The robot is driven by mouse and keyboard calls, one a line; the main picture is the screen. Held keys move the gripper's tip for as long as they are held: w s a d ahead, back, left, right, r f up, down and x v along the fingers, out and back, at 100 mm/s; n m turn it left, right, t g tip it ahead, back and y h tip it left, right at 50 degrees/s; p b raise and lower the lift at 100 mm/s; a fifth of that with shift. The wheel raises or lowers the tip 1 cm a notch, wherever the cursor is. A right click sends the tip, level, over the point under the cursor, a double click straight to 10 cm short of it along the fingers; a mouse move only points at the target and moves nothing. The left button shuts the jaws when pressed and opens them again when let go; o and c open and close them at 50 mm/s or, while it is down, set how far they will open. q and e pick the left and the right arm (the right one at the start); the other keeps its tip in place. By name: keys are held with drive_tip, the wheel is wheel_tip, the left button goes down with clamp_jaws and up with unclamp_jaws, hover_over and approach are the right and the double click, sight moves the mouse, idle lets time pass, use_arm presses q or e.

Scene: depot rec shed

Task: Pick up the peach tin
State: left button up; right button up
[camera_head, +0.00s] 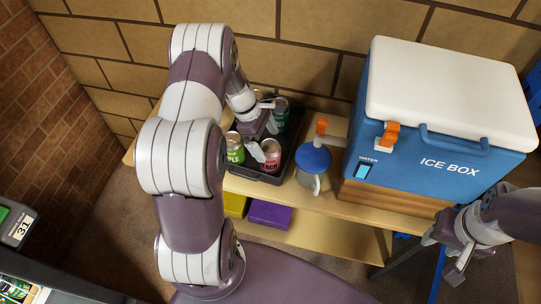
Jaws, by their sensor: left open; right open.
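A pinkish-red tin (271,157) stands at the front right of a black tray (262,177) on the wooden shelf. Its partly hidden label seems to end in "CH", which fits the peach tin. A green tin (235,150) with "PLE" showing stands to its left. A teal tin (281,116) stands at the back right. My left gripper (265,129) is open over the tray, with one finger close to the top of the red tin. I cannot tell whether they touch. My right gripper (444,257) is open and empty at the lower right, away from the tray.
A large blue ice box (425,151) with an orange-handled tap stands further right. Yellow (236,204) and purple (269,214) boxes sit on the lower shelf. A brick wall is close behind the tray.

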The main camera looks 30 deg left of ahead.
sight(272, 153)
use_arm(q)
drive_tip(key=p+x, duration=0.1)
drive_tip(key=x, duration=0.4)
drive_tip(key=shift+s+f, duration=0.1)
drive_tip(key=shift+s, duration=0.05)
drive_tip(key=shift+f, duration=0.3)
drive_tip(key=shift+r, duration=0.1)
drive_tip(key=c, duration=1.3)
